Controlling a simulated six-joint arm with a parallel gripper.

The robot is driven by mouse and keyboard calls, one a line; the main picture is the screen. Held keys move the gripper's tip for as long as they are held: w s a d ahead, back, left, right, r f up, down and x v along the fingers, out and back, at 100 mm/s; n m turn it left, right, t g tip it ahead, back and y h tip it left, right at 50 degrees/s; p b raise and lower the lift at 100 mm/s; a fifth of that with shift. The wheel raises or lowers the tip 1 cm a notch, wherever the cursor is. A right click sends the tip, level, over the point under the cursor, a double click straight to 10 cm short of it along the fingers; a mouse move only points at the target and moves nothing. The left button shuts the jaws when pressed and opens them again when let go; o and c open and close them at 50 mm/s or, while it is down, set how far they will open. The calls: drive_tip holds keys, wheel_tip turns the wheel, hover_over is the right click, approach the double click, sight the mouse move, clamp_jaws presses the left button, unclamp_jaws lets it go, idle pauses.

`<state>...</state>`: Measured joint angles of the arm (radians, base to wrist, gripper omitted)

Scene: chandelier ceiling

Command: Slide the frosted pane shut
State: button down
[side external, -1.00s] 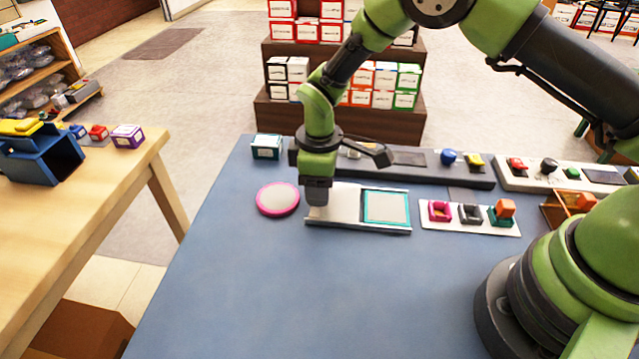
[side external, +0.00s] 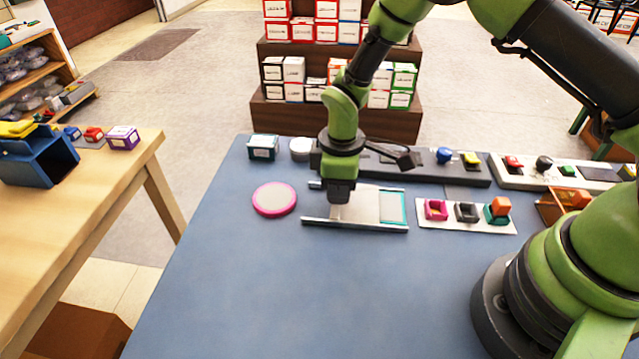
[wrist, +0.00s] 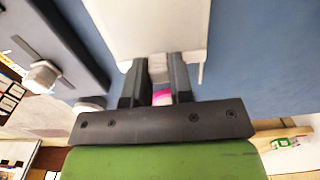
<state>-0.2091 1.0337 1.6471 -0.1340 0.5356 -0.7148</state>
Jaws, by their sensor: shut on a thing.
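The frosted pane (side external: 361,207) is a pale panel in a low white track frame (side external: 385,229) on the blue table. It covers part of the teal-edged opening (side external: 393,207), which still shows at the frame's right end. My gripper (side external: 340,199) points down at the pane's left end and is shut on its handle. In the wrist view the two dark fingers (wrist: 159,82) clasp a pale handle (wrist: 158,68) at the pane's edge (wrist: 150,25). The fingers hide much of the handle.
A pink-rimmed disc (side external: 274,199) lies left of the frame. A white plate with coloured blocks (side external: 466,227) stands to its right. A dark strip with knobs (side external: 425,170) and a small teal box (side external: 263,147) lie behind. The table's front is clear.

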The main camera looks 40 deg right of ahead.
drive_tip(key=s+d, duration=0.4)
drive_tip(key=c, duration=1)
unclamp_jaws()
drive_tip(key=shift+w+r, duration=0.1)
wheel_tip(320, 180, up, 10)
wheel_tip(320, 180, up, 5)
hover_over(369, 202)
